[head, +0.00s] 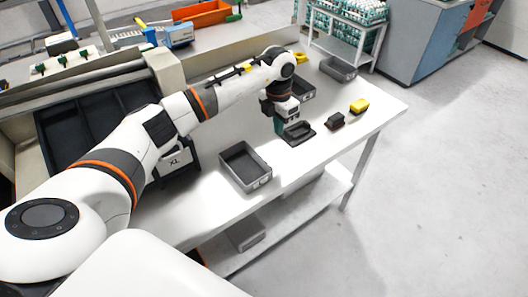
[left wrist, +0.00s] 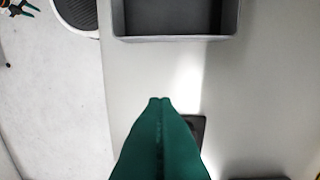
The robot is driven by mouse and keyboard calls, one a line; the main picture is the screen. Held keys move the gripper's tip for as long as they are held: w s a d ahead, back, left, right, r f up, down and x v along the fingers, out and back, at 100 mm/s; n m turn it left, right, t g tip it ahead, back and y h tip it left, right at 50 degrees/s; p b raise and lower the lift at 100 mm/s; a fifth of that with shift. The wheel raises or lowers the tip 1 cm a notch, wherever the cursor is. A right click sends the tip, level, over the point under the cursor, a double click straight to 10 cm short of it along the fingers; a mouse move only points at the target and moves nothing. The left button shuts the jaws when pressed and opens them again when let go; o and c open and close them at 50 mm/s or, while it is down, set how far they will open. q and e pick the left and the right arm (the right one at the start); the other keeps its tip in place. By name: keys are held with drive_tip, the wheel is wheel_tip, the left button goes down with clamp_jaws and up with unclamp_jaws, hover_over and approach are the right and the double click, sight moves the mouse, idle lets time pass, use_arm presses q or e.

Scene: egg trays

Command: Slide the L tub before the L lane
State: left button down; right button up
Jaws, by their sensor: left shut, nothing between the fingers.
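A grey open tub (head: 262,182) stands on the white table in the head view, left of and nearer than my left gripper (head: 279,127). A second grey tub (head: 308,95) is partly hidden behind the gripper, and a third grey tub (head: 339,75) stands at the far edge. No L mark is readable on any of them. My left gripper's green fingers are shut and empty, pointing down beside a dark tray-like thing (head: 298,133). In the left wrist view the shut fingertips (left wrist: 160,100) are apart from a grey tub (left wrist: 175,39) at the top.
A sign marked XL (head: 174,162) is on the lane rack at the left, partly behind my arm. Dark lanes (head: 90,125) lie behind my arm. The near right tabletop is clear.

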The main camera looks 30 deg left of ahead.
sight(266, 160)
use_arm(q)
drive_tip(key=shift+y, duration=0.3)
drive_tip(key=f, duration=0.3)
drive_tip(key=f+p, duration=0.1)
drive_tip(key=f, duration=0.2)
drive_tip(key=a+f+p, duration=0.1)
drive_tip(key=f, duration=0.2)
drive_tip(key=shift+s, duration=0.1)
drive_tip(key=s+p, duration=0.1)
drive_tip(key=s+a+p, duration=0.1)
drive_tip(key=p, duration=0.1)
drive_tip(key=shift+s+a+f, duration=0.1)
drive_tip(key=shift+s+f, duration=0.05)
drive_tip(key=shift+s, duration=0.2)
drive_tip(key=shift+s+a, duration=0.2)
drive_tip(key=shift+s, duration=0.3)
drive_tip(key=shift+f, duration=0.15)
drive_tip(key=shift+w, duration=0.1)
